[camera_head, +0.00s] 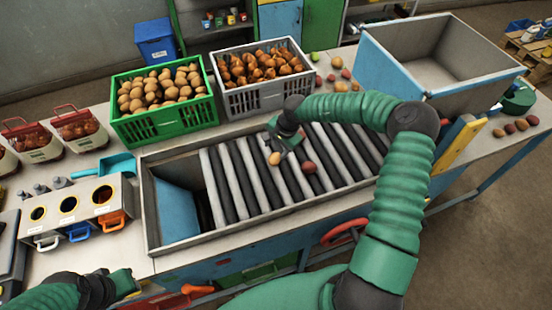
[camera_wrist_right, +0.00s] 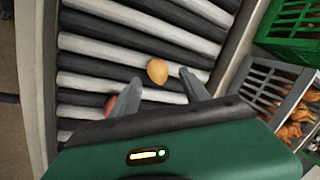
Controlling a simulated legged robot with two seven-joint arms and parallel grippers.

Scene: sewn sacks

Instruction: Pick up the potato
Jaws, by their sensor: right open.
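A tan potato (camera_head: 275,158) lies on the black and white roller bed (camera_head: 240,185). In the right wrist view the potato (camera_wrist_right: 157,71) sits just beyond and between the fingertips. My right gripper (camera_head: 283,140) is over the rollers beside the potato, its fingers apart and empty; the open fingers also show in the right wrist view (camera_wrist_right: 160,82). A reddish potato (camera_head: 309,167) lies on the rollers to the right, and is partly hidden by a finger in the wrist view (camera_wrist_right: 111,104). My left gripper (camera_head: 125,283) is at the lower left, its fingers unclear.
A green crate of potatoes (camera_head: 165,130) and a grey crate of onions (camera_head: 265,103) stand behind the rollers. A metal rim (camera_head: 215,220) borders the roller bed. A large blue and grey bin (camera_head: 390,65) stands at the back right. The left rollers are clear.

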